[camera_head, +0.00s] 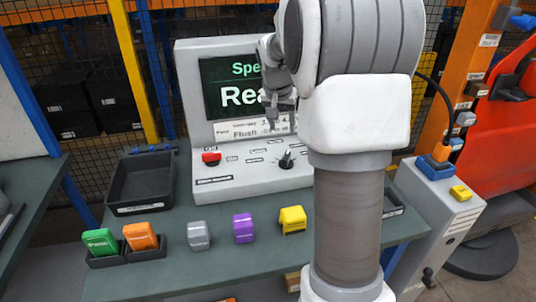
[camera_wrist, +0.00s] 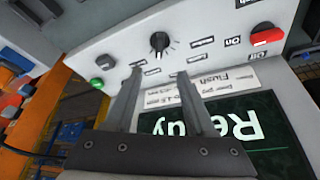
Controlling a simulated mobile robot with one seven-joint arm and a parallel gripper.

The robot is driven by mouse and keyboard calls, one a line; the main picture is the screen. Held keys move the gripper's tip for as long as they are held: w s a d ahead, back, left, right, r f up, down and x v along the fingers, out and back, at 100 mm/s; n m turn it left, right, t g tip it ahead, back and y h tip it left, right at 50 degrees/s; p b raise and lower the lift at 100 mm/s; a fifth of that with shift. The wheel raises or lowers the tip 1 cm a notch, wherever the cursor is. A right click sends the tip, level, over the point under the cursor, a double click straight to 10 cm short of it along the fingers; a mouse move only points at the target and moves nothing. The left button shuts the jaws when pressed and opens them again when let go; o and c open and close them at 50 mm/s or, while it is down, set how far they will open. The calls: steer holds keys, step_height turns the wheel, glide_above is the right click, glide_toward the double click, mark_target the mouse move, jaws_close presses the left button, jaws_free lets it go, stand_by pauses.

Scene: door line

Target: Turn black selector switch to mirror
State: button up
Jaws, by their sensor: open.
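The black selector switch (camera_head: 286,160) is a small round knob on the sloping grey control panel (camera_head: 245,180), below the screen. It also shows in the wrist view (camera_wrist: 159,43), upside down, with small white labels around it that are too small to read. I cannot tell which label its pointer faces. My gripper (camera_head: 281,112) is in front of the screen's lower part, above the switch and apart from it. In the wrist view, my gripper (camera_wrist: 159,73) is open and empty, its two fingers pointing towards the panel with the switch beyond the gap between the tips.
A red switch (camera_head: 211,158) is left of the selector; a green button (camera_wrist: 106,61) is on its other side. The screen (camera_head: 240,85) stands behind. A black bin (camera_head: 140,182) and green, orange, grey, purple and yellow blocks (camera_head: 292,219) sit on the table (camera_head: 200,268).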

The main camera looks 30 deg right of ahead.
mark_target(286, 157)
steer(key=b+x, duration=0.1)
steer(key=x, duration=1.6)
steer(key=shift+f, duration=0.15)
jaws_close()
